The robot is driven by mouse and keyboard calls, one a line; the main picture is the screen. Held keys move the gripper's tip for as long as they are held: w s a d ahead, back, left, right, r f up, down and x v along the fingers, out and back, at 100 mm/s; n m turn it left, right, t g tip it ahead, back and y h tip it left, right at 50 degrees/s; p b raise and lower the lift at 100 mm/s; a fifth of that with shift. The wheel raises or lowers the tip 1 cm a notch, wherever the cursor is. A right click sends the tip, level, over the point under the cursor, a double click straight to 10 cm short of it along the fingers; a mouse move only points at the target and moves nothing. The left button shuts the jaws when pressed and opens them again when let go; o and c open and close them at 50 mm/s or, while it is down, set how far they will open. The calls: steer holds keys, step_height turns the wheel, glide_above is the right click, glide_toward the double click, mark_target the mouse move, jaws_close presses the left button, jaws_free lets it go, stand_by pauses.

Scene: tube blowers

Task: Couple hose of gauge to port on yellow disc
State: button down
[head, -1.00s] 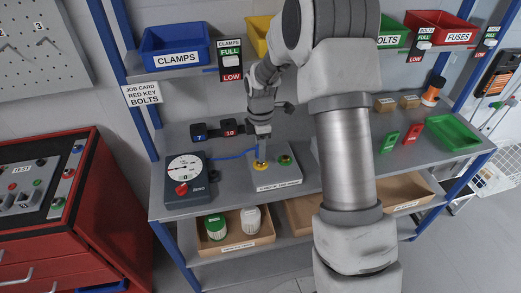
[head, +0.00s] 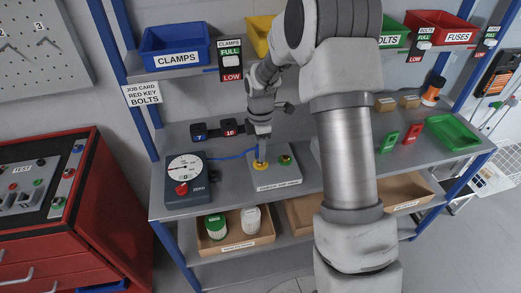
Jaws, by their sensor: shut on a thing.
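The gauge (head: 186,180) is a dark box with a white dial and a red knob, at the left of the bench. Its blue hose (head: 231,156) runs right to my gripper (head: 260,150). My gripper points down and is shut on the hose's end, right above the yellow disc (head: 261,167). The disc sits on a grey block (head: 280,178) with a label on its front. A second disc, green (head: 285,160), is to its right. The port is hidden by the hose end and gripper, so I cannot tell whether the hose is seated.
Dark blocks numbered 7 (head: 199,133) and 10 (head: 230,128) stand behind the gauge. A cardboard tray (head: 238,240) with two jars is on the shelf below. Green and red tags and a green tray (head: 455,133) lie at the right. Bins line the upper shelf.

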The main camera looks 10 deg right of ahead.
steer(key=shift+f+b, duration=0.4)
steer(key=shift+f, duration=0.3)
stand_by(0.3)
steer(key=c, duration=0.5)
jaws_free()
steer(key=shift+r, duration=0.15)
step_height(320, 180, up, 18)
steer(key=f+p, duration=0.1)
steer(key=p, duration=0.1)
steer(key=s+r+m+t+p, duration=0.1)
steer(key=s+r+m+t, duration=0.2)
steer(key=s+r+m, duration=0.7)
steer(key=shift+s+r+m+t+p, duration=0.2)
steer(key=shift+s+m+t, duration=0.25)
steer(key=shift+s+m, duration=1.65)
steer(key=shift+s+r+m+t+p, duration=0.2)
steer(key=shift+s+m+t, duration=0.3)
steer(key=shift+s, duration=3.05)
steer(key=shift+s+r+m+t+p, duration=0.1)
steer(key=shift+s+r+m+t, duration=0.2)
steer(key=shift+s+m, duration=1.85)
